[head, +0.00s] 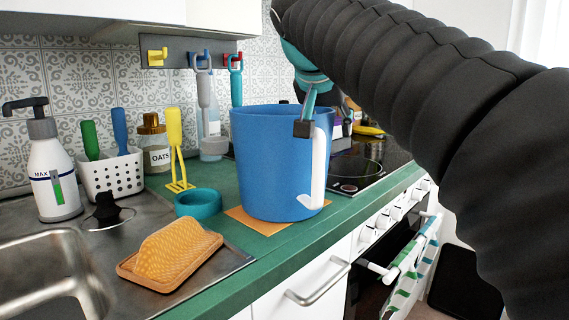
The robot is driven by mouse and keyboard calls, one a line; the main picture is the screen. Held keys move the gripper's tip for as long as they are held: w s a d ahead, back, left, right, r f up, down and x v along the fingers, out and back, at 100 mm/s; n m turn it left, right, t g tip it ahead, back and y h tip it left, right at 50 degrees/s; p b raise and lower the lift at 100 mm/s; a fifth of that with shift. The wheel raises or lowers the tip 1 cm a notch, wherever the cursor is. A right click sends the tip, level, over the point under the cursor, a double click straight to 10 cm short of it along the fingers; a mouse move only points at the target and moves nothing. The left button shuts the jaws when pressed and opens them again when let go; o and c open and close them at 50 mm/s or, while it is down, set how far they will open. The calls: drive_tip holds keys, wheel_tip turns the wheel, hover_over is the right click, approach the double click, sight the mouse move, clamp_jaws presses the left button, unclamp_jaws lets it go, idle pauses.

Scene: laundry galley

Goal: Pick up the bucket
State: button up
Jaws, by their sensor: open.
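The blue bucket (268,165) stands upright on an orange mat (258,221) near the front edge of the green counter. Its white handle (320,170) is on its right side. My gripper (304,126) comes down from above and behind, at the bucket's right rim by the top of the handle. One teal finger with a dark tip shows there; the other finger is hidden. The jaws are open. I cannot tell whether the finger touches the rim or handle.
A teal ring-shaped dish (198,203) and a yellow upright utensil (176,150) stand left of the bucket. A sponge-like block on a brown tray (170,287) is in front left, by the sink (50,275). The black hob (360,170) lies behind right.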

drive_tip(key=shift+f, duration=0.1)
drive_tip(key=shift+c, duration=0.2)
clamp_jaws()
